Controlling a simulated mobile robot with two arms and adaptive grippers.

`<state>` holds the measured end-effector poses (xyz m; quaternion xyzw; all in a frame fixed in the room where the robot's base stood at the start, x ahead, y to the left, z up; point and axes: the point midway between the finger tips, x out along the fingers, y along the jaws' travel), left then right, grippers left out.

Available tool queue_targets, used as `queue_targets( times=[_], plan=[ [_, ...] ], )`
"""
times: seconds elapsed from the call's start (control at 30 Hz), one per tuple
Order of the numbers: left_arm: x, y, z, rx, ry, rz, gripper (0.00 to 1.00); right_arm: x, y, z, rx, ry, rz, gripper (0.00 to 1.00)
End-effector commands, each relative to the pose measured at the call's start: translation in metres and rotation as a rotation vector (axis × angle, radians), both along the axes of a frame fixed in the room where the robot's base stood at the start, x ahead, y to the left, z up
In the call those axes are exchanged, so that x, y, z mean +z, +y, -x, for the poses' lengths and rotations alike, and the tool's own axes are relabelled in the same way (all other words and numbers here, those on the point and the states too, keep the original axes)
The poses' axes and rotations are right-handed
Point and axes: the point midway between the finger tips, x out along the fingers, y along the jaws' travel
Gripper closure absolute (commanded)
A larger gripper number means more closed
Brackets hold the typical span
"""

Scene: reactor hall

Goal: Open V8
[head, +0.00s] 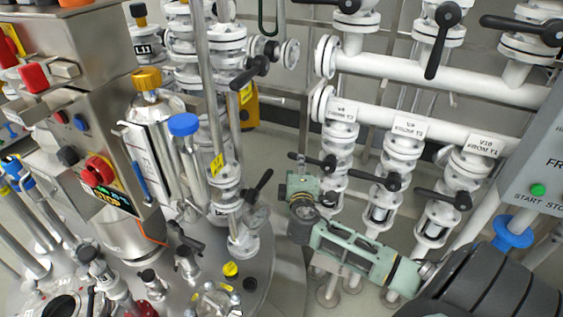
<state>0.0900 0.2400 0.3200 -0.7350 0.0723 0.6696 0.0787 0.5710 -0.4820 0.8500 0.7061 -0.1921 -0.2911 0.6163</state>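Three valves with black lever handles stand in a row at the right, under white tags. The leftmost tag (343,110) has a number too small to read surely; the tag to its right seems to read V9, so the leftmost valve is probably V8. Its black handle (318,163) points left across the pipe. My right gripper (300,180), at the end of a pale green arm, is just below the handle's left end. I cannot tell whether they touch or whether the fingers are open or shut. My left gripper is not in view.
The neighbouring handles (375,181) and (443,198) sit close by at the right, above my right arm. A vertical pipe with another black-handled valve (260,186) stands at the left on the round steel vessel top (262,265). White manifold pipes (440,75) run above.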

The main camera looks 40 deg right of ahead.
Motion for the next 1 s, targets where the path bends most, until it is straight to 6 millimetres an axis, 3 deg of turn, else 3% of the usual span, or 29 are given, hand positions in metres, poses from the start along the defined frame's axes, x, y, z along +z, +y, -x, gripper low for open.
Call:
queue_targets(
  times=[0.2, 0.5, 0.87, 1.0],
  plan=[
    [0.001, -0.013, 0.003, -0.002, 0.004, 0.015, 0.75, -0.005, -0.02, -0.024, -0.002, 0.002, -0.001, 0.64],
    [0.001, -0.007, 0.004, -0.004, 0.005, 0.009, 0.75, -0.014, -0.042, -0.051, 0.0, 0.004, -0.003, 0.64],
    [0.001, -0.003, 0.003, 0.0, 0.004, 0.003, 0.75, -0.015, -0.046, -0.055, 0.0, 0.004, -0.005, 0.64],
    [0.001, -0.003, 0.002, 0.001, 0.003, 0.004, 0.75, -0.015, -0.046, -0.055, 0.0, 0.004, -0.005, 0.73]
  ],
)
